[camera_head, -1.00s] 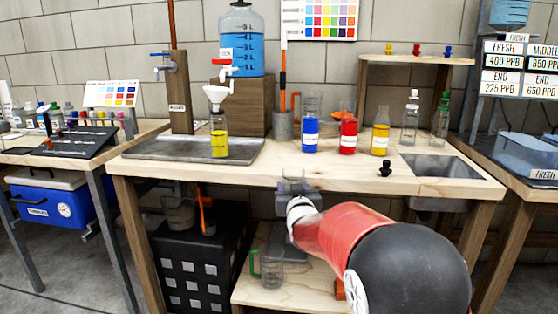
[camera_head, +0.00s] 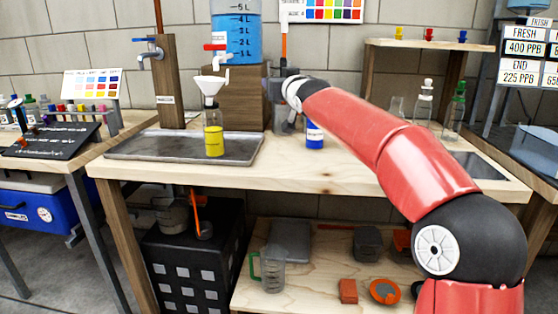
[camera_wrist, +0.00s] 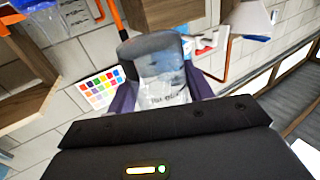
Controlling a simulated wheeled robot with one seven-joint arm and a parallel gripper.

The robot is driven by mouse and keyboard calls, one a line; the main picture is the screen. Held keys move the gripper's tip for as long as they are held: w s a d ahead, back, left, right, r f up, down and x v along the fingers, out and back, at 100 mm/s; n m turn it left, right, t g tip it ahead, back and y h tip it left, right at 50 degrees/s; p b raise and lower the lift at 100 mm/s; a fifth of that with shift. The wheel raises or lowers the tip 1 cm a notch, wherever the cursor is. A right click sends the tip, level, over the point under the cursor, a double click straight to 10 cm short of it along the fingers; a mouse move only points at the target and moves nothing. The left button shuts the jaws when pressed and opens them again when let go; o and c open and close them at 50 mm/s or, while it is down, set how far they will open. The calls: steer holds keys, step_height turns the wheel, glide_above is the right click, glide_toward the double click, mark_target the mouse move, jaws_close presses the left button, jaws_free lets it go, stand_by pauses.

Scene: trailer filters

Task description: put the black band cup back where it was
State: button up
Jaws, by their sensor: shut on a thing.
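My gripper (camera_head: 284,88) is raised above the back middle of the workbench, right of the yellow bottle, in front of the grey holder area. In the wrist view it is shut on a clear cup (camera_wrist: 163,80) with a broad dark band (camera_wrist: 155,46) at its far end and faint print on its side. Purple-grey fingers press on both sides. In the head view the cup is hard to tell from the gripper and the grey things behind it.
A blue bottle (camera_head: 315,136) stands close right of my gripper. A yellow bottle with a funnel (camera_head: 213,140) stands on the metal tray (camera_head: 150,148). A blue water tank (camera_head: 236,38) is behind. My arm hides the bench's middle right. The front strip of the bench (camera_head: 285,178) is clear.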

steer(key=shift+w+d+r, duration=0.35)
steer(key=shift+d+r, duration=0.05)
steer(key=shift+r, duration=0.15)
step_height(320, 180, down, 20)
steer(key=shift+r+b, duration=0.25)
steer(key=shift+b, duration=0.7)
steer(key=o, duration=1.1)
steer(key=b+v, duration=0.1)
steer(key=v, duration=1.1)
steer(key=shift+s+b, duration=0.1)
steer(key=shift+b, duration=0.2)
